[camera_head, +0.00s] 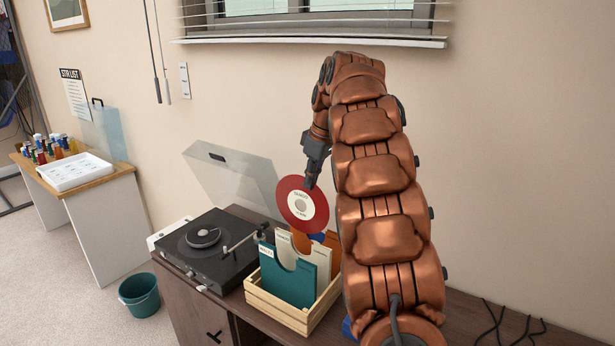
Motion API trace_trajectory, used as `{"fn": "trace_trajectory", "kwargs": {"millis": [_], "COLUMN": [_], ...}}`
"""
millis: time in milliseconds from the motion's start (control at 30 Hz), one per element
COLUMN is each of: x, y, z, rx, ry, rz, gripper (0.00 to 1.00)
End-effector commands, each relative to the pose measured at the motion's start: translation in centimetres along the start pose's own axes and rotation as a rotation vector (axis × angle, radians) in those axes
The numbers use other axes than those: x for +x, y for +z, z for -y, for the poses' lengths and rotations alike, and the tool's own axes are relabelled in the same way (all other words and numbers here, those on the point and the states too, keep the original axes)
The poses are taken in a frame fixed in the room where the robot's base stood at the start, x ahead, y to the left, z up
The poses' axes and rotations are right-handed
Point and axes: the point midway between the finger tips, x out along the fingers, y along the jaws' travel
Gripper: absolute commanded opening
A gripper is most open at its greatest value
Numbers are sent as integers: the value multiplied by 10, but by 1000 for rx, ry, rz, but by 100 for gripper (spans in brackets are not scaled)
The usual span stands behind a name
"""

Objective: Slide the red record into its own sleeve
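The red record (289,212) with a white centre label is upright above the wooden crate (273,309). My gripper (311,181) points down and is shut on the record's upper edge. In the crate stand a teal sleeve (286,282) at the front, cream sleeves (318,257) behind it, and an orange sleeve (301,241) further back. The record's lower edge overlaps the orange sleeve in the picture; I cannot tell whether it touches or enters any sleeve. Sleeve labels are too small to read surely. My arm hides the crate's right side.
A turntable (193,267) with its clear lid (232,178) raised stands left of the crate on the dark cabinet (186,318). Black cables (507,329) lie on the right. A teal bin (139,296) stands on the floor. A side table holds bottles and a white tray (77,176).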

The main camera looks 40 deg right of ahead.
Motion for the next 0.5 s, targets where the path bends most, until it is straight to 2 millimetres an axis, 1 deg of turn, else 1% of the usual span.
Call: {"fn": "trace_trajectory", "kwargs": {"millis": [267, 500], "x": [7, 23], "y": [1, 6], "z": [2, 1], "rx": [-5, -2], "ry": [2, 2], "rz": [2, 2], "gripper": [0, 0]}}
